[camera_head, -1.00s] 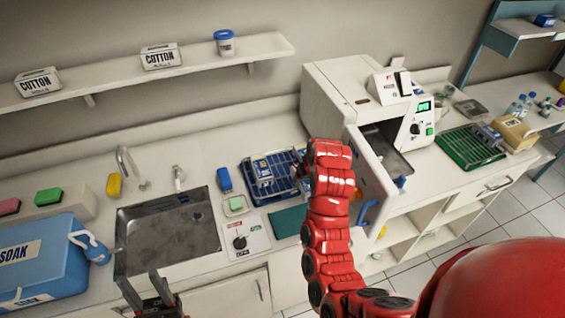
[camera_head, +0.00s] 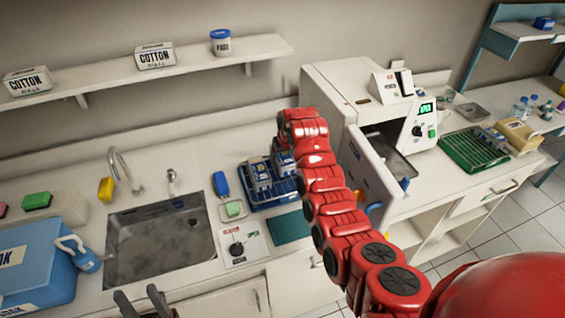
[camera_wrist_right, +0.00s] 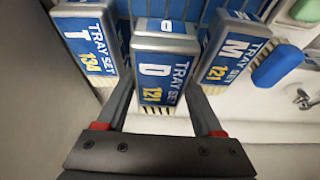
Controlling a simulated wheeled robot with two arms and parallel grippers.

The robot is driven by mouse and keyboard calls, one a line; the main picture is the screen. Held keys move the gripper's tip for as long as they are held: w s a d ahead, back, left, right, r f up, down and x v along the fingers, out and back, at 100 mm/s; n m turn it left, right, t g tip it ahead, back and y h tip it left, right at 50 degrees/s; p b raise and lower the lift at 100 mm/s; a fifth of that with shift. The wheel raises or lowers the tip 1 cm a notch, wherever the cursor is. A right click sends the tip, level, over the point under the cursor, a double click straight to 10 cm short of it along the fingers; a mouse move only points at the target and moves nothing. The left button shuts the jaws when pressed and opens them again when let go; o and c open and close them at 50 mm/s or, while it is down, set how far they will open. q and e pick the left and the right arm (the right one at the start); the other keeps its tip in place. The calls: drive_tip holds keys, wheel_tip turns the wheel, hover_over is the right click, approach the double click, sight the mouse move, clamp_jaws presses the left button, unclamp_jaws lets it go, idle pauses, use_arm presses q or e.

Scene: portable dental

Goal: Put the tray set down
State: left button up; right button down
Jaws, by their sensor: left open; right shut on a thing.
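In the right wrist view, a grey tray set with a blue label marked D 121 (camera_wrist_right: 163,72) is between the fingers of my right gripper (camera_wrist_right: 162,85), which is shut on it. A set marked T 134 (camera_wrist_right: 88,40) is to its left and one marked M 121 (camera_wrist_right: 233,50) to its right. In the head view, a blue rack (camera_head: 262,206) on the counter has tray sets (camera_head: 259,173) at it. My right arm hides the right gripper there. Whether the D set touches the rack is unclear. My left gripper (camera_head: 140,298) is open and empty at the bottom edge, below the sink.
The steel sink (camera_head: 160,245) is left of the rack. A control panel (camera_head: 240,244) and a teal mat (camera_head: 289,228) are in front. The sterilizer (camera_head: 345,90), its door (camera_head: 368,165) open, stands right of my right arm. A green rack (camera_head: 472,150) is farther right.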

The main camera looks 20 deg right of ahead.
drive_tip(key=shift+f+p, duration=0.3)
drive_tip(key=shift+p, duration=0.1)
wheel_tip(320, 180, down, 2)
drive_tip(key=shift+f+p, duration=0.1)
drive_tip(key=shift+p, duration=0.65)
drive_tip(key=shift+f, duration=0.4)
drive_tip(key=shift+f, duration=0.2)
drive_tip(key=shift+c, duration=1.5)
unclamp_jaws()
drive_tip(key=shift+r, duration=0.25)
